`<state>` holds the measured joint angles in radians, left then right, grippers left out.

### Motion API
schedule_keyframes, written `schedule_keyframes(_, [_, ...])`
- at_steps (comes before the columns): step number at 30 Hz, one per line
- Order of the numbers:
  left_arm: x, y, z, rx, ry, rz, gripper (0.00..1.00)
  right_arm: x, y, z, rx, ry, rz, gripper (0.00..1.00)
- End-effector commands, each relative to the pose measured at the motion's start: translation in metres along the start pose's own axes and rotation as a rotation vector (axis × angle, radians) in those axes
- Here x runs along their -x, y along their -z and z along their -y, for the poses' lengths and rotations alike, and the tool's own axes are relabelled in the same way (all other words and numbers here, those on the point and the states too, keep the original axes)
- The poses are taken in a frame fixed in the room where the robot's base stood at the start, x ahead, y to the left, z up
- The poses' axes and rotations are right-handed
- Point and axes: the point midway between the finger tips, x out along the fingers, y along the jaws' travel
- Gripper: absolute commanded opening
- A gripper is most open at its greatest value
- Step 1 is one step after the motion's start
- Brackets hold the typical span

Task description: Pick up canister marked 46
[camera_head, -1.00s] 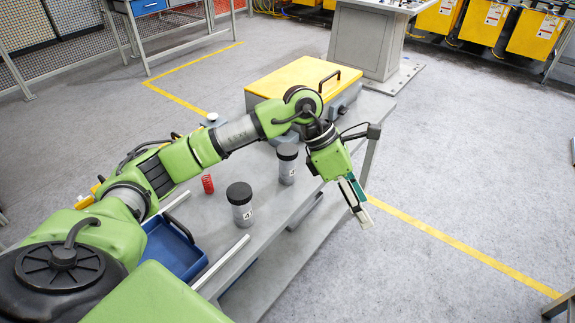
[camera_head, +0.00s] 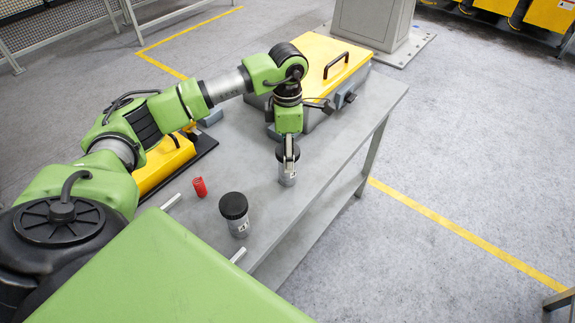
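Two grey canisters with black lids stand upright on the grey table (camera_head: 340,140). The nearer canister (camera_head: 238,228) has a white label on its side, too small to read surely. The farther canister (camera_head: 288,179) stands to its right and further back; no number on it is readable. My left gripper (camera_head: 289,172) points down at the farther canister, with a finger in front of its lid and side. The other finger is hidden or hard to make out, so I cannot tell whether the fingers touch or grip it. My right gripper is not in view.
A red spring (camera_head: 200,187) stands left of the nearer canister. A yellow-topped case with a black handle (camera_head: 320,62) sits at the table's back. The table's right side is clear.

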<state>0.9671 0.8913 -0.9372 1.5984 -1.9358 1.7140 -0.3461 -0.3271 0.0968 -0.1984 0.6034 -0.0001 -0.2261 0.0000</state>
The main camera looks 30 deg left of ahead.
Motion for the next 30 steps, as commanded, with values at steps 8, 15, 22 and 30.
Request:
schedule_keyframes(8, [-0.027, 0.0, 0.001, 0.0, 0.003, -0.002, 0.54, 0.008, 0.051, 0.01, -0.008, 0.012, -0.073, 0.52])
schedule_keyframes(15, [-0.058, 0.0, 0.001, -0.001, 0.001, 0.0, 0.54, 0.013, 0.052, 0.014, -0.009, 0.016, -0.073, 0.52])
schedule_keyframes(22, [-0.062, -0.001, 0.0, -0.001, 0.0, 0.002, 0.54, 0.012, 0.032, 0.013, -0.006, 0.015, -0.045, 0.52])
schedule_keyframes(30, [-0.061, -0.001, 0.0, -0.001, 0.0, 0.002, 0.06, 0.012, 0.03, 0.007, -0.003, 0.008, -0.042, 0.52])
